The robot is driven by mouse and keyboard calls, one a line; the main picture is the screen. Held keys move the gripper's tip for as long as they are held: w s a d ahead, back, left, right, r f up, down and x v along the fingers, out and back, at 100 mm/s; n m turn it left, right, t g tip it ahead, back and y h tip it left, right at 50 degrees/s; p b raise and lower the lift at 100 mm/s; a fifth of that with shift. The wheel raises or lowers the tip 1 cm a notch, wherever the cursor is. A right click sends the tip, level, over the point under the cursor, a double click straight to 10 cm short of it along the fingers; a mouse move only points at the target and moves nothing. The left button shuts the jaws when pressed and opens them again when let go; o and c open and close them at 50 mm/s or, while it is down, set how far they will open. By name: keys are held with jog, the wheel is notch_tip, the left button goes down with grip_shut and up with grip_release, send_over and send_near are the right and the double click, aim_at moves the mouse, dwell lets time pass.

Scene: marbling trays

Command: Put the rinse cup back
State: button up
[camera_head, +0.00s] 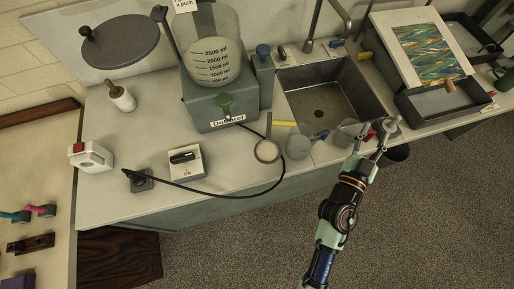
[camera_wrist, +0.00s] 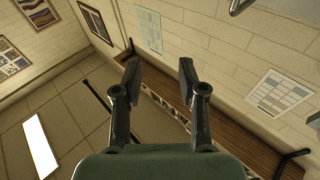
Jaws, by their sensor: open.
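A clear cup (camera_head: 346,134) stands at the front edge of the counter by the sink, just left of my gripper (camera_head: 379,136). A pale greenish cup (camera_head: 298,147) stands further left on the same edge. I cannot tell which of the two is the rinse cup. My gripper is at the counter's front edge, right of the clear cup and apart from it as far as I can see. In the wrist view my gripper (camera_wrist: 159,80) is open, with nothing between its fingers. No cup shows in that view, which faces walls and ceiling.
The sink (camera_head: 330,98) lies behind the cups. Trays (camera_head: 440,106) and a tilted board with a marbled sheet (camera_head: 432,53) are to the right.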

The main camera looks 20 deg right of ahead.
jog(key=w+a+r+n+y, duration=0.2)
jog(key=w+a+y, duration=0.1)
jog(key=a, duration=0.5)
jog(key=w+a+r+n+t+y, duration=0.1)
jog(key=w+a+y, duration=0.3)
jog(key=a, duration=0.5)
jog(key=w+a+r+n+y, duration=0.2)
jog(key=w+a+y, duration=0.1)
jog(key=a, duration=0.5)
jog(key=s+a+n+y, duration=0.2)
jog(key=a+n+y, duration=0.4)
jog(key=a, duration=0.9)
jog(key=shift+a+y, duration=0.15)
jog(key=shift+y, duration=0.15)
jog(key=shift+r, duration=0.1)
